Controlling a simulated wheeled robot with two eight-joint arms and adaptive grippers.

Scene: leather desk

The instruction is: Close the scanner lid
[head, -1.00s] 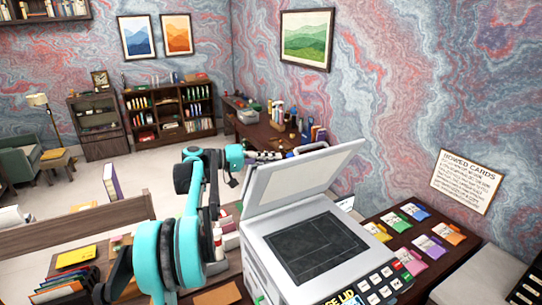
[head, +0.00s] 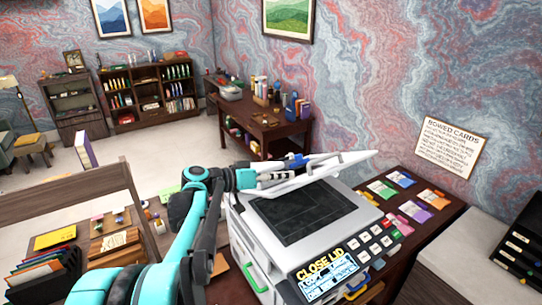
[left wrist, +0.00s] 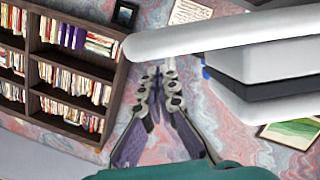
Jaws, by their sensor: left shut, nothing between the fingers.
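The scanner (head: 240,243) is a pale grey machine on the dark desk, with a dark glass bed (head: 312,210) and a button panel. Its lid (head: 335,168) is partly open, at a shallow tilt above the bed, with a gap still showing. My left gripper (head: 284,174) is shut and empty at the lid's left part, against or very close to it; contact is unclear. In the left wrist view the closed fingers (left wrist: 160,75) sit beside a long white edge, probably the lid (left wrist: 215,35). My right gripper is not in view.
The panel screen (head: 325,272) reads "CLOSE LID". Coloured cards (head: 400,179) lie right of the scanner. File folders (head: 45,270) and a wooden organizer (head: 115,240) stand at the left. A side table (head: 265,130) with items stands behind.

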